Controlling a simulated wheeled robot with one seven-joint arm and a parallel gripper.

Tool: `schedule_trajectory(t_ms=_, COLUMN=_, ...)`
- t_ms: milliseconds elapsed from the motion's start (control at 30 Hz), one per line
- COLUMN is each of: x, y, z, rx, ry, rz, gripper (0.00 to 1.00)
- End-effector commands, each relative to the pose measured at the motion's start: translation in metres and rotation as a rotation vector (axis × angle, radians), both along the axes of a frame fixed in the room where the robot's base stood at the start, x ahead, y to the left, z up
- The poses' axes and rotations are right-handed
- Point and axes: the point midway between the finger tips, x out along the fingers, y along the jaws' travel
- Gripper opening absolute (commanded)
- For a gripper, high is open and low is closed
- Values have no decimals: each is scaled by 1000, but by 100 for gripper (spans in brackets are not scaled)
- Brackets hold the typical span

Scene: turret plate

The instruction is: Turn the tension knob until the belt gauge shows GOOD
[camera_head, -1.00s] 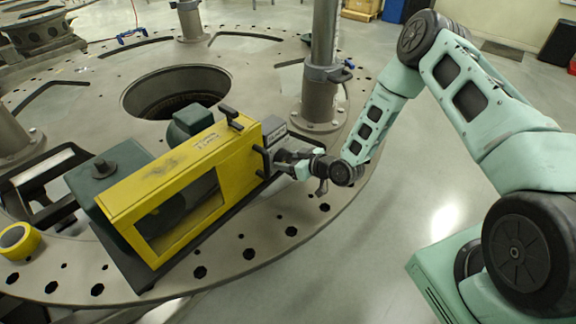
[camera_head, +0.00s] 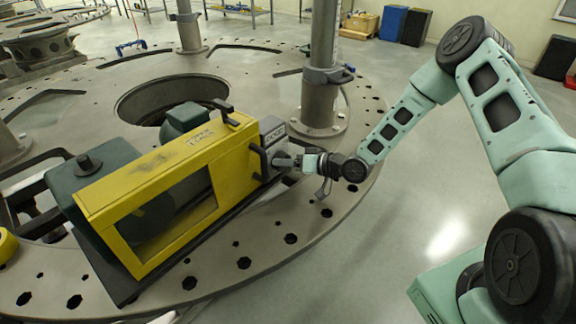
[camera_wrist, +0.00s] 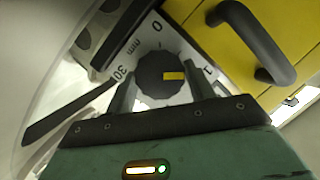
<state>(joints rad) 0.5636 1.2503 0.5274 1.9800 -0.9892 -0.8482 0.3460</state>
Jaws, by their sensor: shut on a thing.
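The tension knob (camera_wrist: 160,76) is a dark ribbed disc with a yellow mark, which points right in the wrist view. It sits on a pale dial plate (camera_wrist: 152,32) marked 0, 1, 30 and mm. My gripper (camera_wrist: 158,88) has one finger on each side of the knob and is shut on it. In the head view my gripper (camera_head: 287,163) reaches the right end of the yellow machine (camera_head: 165,180). A small grey box with a display (camera_head: 274,133) sits on that end, above my gripper. Its reading is too small to tell.
A dark handle (camera_wrist: 262,45) on the yellow housing stands close beside my gripper. A grey metal post (camera_head: 322,75) rises behind the machine. The round turret plate (camera_head: 265,235) has several holes. Open floor (camera_head: 400,190) lies to the right.

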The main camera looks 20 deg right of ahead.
Motion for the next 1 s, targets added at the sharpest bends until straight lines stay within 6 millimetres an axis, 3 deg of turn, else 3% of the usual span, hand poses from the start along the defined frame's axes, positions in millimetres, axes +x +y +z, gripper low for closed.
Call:
schedule_trajectory(t_ms=367, x=0, y=-1, z=0, rx=3, ry=3, rz=-1, gripper=31)
schedule_trajectory(t_ms=400, x=0, y=-1, z=0, rx=3, ry=3, rz=-1, gripper=59)
schedule_trajectory(t_ms=467, x=0, y=-1, z=0, rx=3, ry=3, rz=-1, gripper=75)
schedule_trajectory(t_ms=767, x=0, y=-1, z=0, rx=3, ry=3, rz=-1, gripper=75)
schedule_trajectory(t_ms=1000, x=-19, y=-21, z=6, rx=1, ry=2, rz=-4, gripper=75)
